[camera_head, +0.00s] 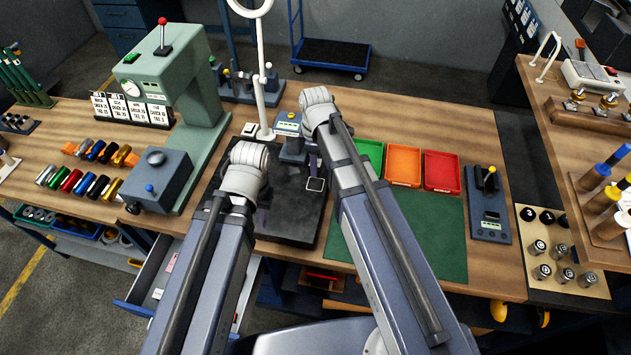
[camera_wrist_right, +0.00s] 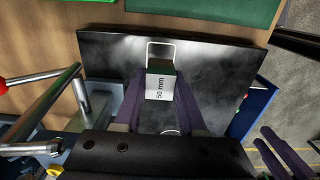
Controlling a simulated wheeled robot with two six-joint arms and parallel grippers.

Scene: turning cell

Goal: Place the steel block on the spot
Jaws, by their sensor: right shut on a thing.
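The steel block (camera_wrist_right: 159,84), marked "50 mm", is between the two purple fingers of my right gripper (camera_wrist_right: 160,92), which is shut on it. The spot is a white square outline (camera_wrist_right: 161,49) on a dark plate (camera_wrist_right: 225,60). The block overlaps the outline's lower part in the right wrist view; I cannot tell whether it touches the plate. In the head view the outline (camera_head: 316,184) shows beside my right arm, and the block is not clearly visible. My left gripper (camera_wrist_right: 281,150) shows two purple fingers apart and empty, beyond the plate's edge.
A grey-blue gauge stand (camera_head: 291,135) stands at the plate's back. A green press (camera_head: 170,85) is to the left. Green, orange and red trays (camera_head: 404,165) and a green mat (camera_head: 440,235) lie to the right. A drawer (camera_head: 150,280) is open below the bench's front.

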